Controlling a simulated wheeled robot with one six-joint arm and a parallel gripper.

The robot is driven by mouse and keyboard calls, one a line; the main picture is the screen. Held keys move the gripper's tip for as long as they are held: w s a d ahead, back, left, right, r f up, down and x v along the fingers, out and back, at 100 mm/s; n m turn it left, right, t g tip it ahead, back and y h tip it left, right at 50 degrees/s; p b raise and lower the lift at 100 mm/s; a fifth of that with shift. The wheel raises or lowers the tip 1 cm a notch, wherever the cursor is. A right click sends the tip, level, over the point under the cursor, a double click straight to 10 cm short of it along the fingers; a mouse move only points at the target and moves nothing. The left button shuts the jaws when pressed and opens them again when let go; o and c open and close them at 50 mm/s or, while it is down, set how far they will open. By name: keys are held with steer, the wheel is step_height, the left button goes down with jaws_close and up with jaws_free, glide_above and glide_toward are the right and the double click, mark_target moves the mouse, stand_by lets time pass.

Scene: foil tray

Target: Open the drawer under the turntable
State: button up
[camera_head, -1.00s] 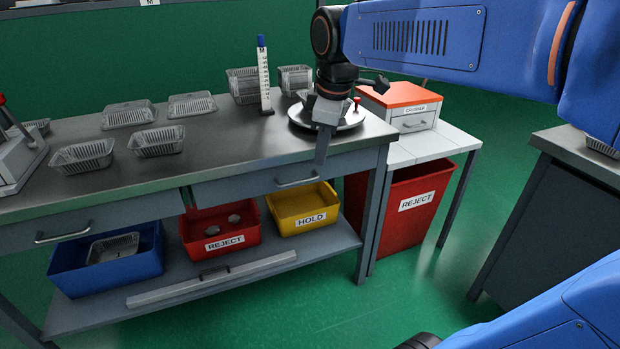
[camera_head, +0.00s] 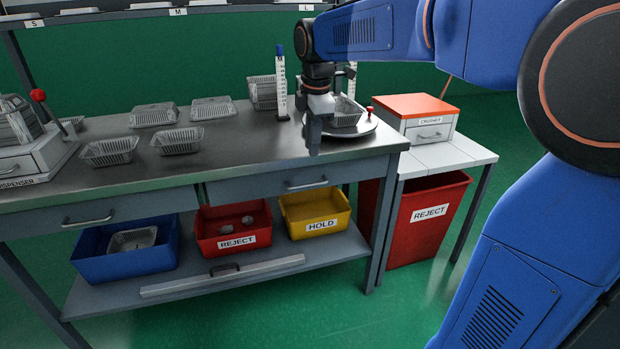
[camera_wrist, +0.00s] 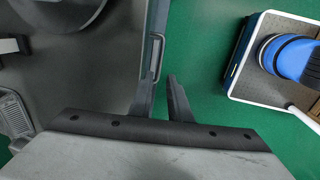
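The drawer under the turntable (camera_head: 250,190) is the right one below the worktop, and it looks shut. Its bar handle (camera_head: 307,184) also shows in the wrist view (camera_wrist: 158,57). The round turntable (camera_head: 362,131) sits on the worktop above and carries a foil tray (camera_head: 346,112). My gripper (camera_head: 315,148) points down at the front edge of the table, above the handle in the head view. In the wrist view its two fingers (camera_wrist: 162,100) are apart with green floor between them. The handle lies beyond the fingertips, apart from them, with nothing held.
A left drawer (camera_head: 60,222) is shut. Red and yellow bins (camera_head: 316,212) and a blue bin (camera_head: 90,265) stand on the lower shelf. A crusher (camera_head: 415,105) stands on a side table at right, with a red reject bin (camera_head: 428,230) below. Floor in front is clear.

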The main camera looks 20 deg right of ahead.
mark_target(310, 185)
steer(key=f, duration=0.4)
steer(key=w+f, duration=0.1)
steer(key=f, duration=0.3)
steer(key=w+f, duration=0.1)
steer(key=f, duration=0.3)
steer(key=shift+w+f, duration=0.15)
jaws_close()
